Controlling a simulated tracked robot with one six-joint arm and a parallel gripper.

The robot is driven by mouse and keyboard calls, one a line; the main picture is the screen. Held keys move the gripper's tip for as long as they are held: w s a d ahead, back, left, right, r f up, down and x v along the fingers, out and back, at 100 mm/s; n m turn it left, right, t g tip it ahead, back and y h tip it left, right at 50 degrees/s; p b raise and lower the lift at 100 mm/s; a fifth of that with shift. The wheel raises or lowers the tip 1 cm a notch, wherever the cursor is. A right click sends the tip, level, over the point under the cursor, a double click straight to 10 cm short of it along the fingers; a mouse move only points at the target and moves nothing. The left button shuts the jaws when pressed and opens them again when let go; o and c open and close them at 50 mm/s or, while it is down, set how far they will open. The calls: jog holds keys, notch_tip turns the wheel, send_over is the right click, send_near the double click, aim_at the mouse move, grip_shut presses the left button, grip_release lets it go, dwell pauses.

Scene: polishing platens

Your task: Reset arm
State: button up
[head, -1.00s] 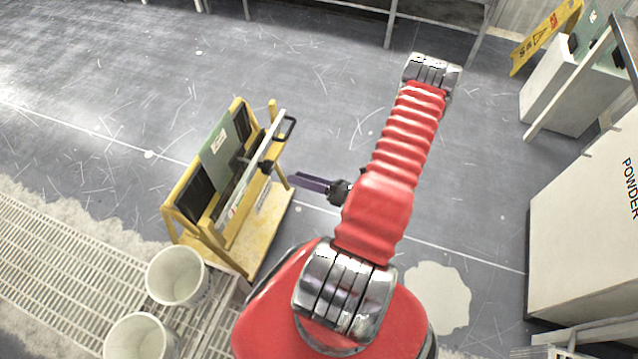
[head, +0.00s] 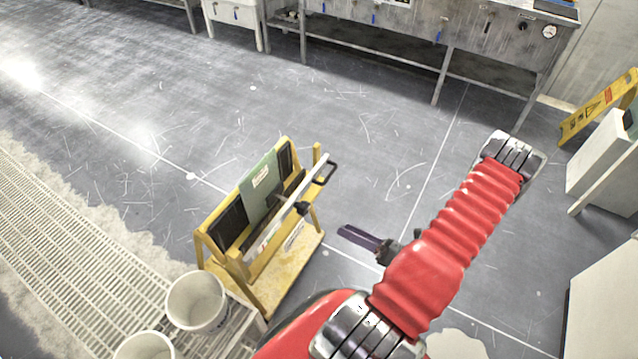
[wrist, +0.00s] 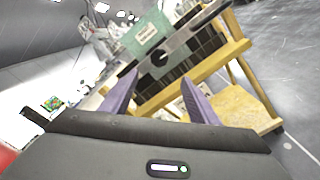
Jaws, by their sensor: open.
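My gripper (head: 362,238) shows in the head view as dark purple fingers pointing left from the red arm. In the wrist view its two purple fingers (wrist: 160,100) stand apart with nothing between them. A yellow rack (head: 262,282) stands on the floor left of the gripper, with a gap between them. It holds a green panel (head: 260,192), dark panels and a pale bar with dark handles (head: 290,210). The rack (wrist: 240,108) also shows beyond the fingers in the wrist view, with the green panel (wrist: 146,34) upper left.
White buckets (head: 197,302) stand by a floor grating (head: 80,240) at lower left. A metal bench (head: 400,35) runs along the back. A yellow sign (head: 598,105) and white cabinets (head: 600,155) are at right. The floor behind the rack is clear.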

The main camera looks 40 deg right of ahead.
dwell(0.3)
jog(key=s+a+r+n+g+y, duration=0.3)
jog(key=a+n+g, duration=0.25)
jog(key=n, duration=0.35)
jog(key=s+a+r+n+g+y, duration=0.3)
jog(key=a+r+n+g, duration=0.15)
jog(key=n+g, duration=0.35)
jog(key=w+a+r+n+g+h, duration=0.25)
jog(key=r+n+h, duration=0.25)
jog(key=r+n, duration=0.4)
jog(key=w+a+r+n+g+h, duration=0.1)
jog(key=w+r+n+h, duration=0.2)
jog(key=r+n+h, duration=0.35)
jog(key=w+a+r+n+t, duration=0.1)
jog(key=a+r+n+t, duration=0.4)
jog(key=a+r+n, duration=0.4)
jog(key=a+r, duration=0.4)
jog(key=r, duration=0.3)
jog(key=shift+w+a+r+t, duration=0.2)
jog(key=shift+a+r+t, duration=0.1)
jog(key=shift+r, duration=0.1)
